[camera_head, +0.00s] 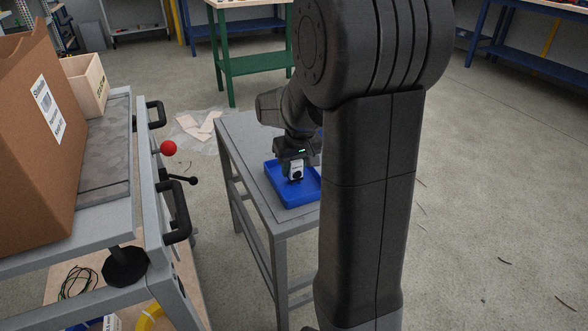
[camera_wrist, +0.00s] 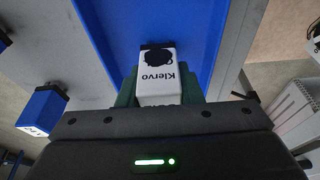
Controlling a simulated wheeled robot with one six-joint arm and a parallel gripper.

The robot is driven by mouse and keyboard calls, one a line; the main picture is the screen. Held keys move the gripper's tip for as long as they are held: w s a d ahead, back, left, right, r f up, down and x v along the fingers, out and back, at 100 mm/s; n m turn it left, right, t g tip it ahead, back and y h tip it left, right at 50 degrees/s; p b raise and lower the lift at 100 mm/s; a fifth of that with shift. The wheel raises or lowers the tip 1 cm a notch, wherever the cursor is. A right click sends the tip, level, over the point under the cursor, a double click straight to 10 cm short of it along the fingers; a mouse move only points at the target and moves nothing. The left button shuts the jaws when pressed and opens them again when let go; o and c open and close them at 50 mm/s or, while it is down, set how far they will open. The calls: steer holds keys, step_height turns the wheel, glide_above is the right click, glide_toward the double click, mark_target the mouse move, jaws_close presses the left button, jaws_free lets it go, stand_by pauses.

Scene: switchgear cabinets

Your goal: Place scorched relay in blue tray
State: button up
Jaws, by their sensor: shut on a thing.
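The scorched relay (camera_wrist: 157,78) is a white block lettered "Klervo" with a black burnt patch on its face. My gripper (camera_wrist: 158,95) is shut on it, with green fingers on both sides. In the head view, my gripper (camera_head: 296,163) points down and the relay (camera_head: 296,172) is within the outline of the blue tray (camera_head: 282,193). The tray also fills the middle of the wrist view (camera_wrist: 205,30). I cannot tell whether the relay touches the tray floor. My arm hides the tray's right side.
The tray stands on a grey table (camera_head: 245,145). A blue-and-white block (camera_wrist: 42,108) shows outside the tray in the wrist view. A cart (camera_head: 105,150) at left carries a cardboard box (camera_head: 35,140) and a wooden bin (camera_head: 85,85). Floor at right is mostly clear.

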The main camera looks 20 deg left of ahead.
steer(key=shift+r, duration=0.1)
steer(key=o, duration=1)
steer(key=shift+f, duration=0.2)
steer(key=p+v, duration=0.4)
steer(key=v, duration=0.8)
steer(key=shift+r, duration=0.2)
